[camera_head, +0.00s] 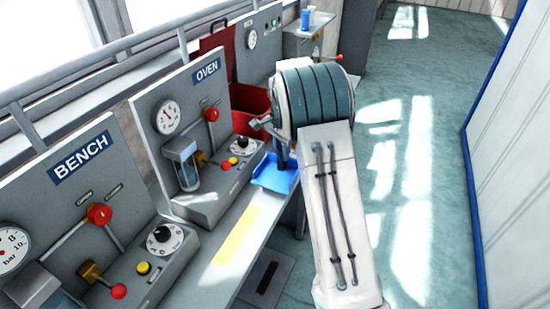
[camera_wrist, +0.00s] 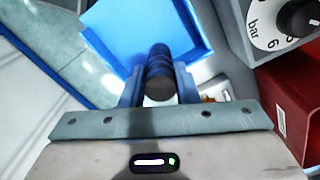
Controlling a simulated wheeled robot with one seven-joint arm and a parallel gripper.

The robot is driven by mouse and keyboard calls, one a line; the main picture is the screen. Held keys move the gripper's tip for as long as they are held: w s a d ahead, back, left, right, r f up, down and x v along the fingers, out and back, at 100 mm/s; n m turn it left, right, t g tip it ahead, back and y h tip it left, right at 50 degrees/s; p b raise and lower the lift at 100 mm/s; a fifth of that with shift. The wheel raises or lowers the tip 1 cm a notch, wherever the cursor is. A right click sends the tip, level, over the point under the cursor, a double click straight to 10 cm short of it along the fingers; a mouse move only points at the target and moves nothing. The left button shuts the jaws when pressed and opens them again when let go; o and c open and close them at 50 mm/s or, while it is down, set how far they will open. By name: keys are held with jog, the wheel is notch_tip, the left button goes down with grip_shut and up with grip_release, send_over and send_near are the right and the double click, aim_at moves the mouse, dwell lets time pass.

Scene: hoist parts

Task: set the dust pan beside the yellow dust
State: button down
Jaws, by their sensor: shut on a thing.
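The blue dust pan (camera_head: 273,175) is at the ledge's right edge, in front of the OVEN panel. In the wrist view its blue tray (camera_wrist: 140,28) fills the top middle, and its dark ribbed handle (camera_wrist: 158,62) stands between my fingers. My gripper (camera_wrist: 158,88) is shut on that handle. In the head view my arm partly hides the gripper and the pan. The yellow dust (camera_head: 236,238) is a flat strip on the ledge, nearer the camera than the pan and apart from it. I cannot tell whether the pan touches the ledge.
The OVEN panel (camera_head: 195,105) and BENCH panel (camera_head: 85,175) line the left, with gauges, red knobs and levers jutting over the ledge. A red bin (camera_head: 250,99) stands behind the pan. The floor (camera_head: 410,200) on the right is clear.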

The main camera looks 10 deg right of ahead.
aim_at(275, 164)
jog(key=w+f, duration=0.1)
jog(key=w+a+f, duration=0.1)
jog(key=shift+w+a+p, duration=0.3)
jog(key=shift+f+p, duration=0.4)
jog(key=shift+f, duration=1.5)
jog(key=shift+f, duration=0.25)
jog(key=c, duration=1.1)
grip_release()
jog(key=shift+r, duration=0.1)
jog(key=shift+r, duration=0.1)
